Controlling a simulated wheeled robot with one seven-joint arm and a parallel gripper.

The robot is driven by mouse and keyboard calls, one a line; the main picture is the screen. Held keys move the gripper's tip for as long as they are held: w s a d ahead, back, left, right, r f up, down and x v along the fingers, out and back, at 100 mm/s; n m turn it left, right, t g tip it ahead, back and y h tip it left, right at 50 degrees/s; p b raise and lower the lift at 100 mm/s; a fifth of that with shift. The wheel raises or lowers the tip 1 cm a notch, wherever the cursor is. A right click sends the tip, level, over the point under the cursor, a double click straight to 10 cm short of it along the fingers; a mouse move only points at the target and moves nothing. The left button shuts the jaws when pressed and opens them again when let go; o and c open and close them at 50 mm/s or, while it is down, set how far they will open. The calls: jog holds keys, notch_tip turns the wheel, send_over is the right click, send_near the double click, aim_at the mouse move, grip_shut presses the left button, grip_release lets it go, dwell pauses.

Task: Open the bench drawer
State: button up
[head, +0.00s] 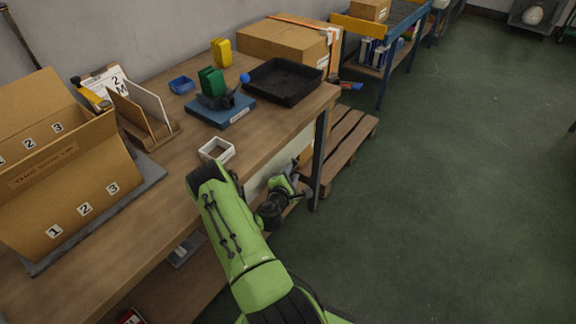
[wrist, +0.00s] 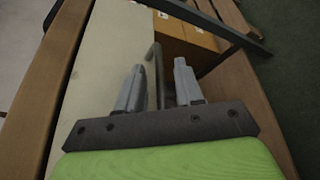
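The bench drawer's pale front (wrist: 105,65) fills the left part of the wrist view. It also shows below the bench top in the head view (head: 256,183), partly hidden by my arm. A thin dark bar handle (wrist: 154,75) stands off the drawer front. My gripper (wrist: 158,72) is open, with the handle between its fingers. The handle lies nearer the left finger, and a gap shows on the right; contact cannot be told. In the head view my gripper (head: 287,188) is beside the drawer front, below the bench edge. I see no clear opening at the drawer.
The bench top (head: 165,190) carries a cardboard organizer (head: 75,190), a black tray (head: 284,82), a blue board (head: 221,111) and a small white open box (head: 216,150). A bench leg (head: 320,160) and wooden pallet (head: 345,145) stand close by. Green floor (head: 440,200) is clear at right.

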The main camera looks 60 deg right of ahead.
jog(key=shift+d, duration=0.1)
grip_shut()
dwell(0.4)
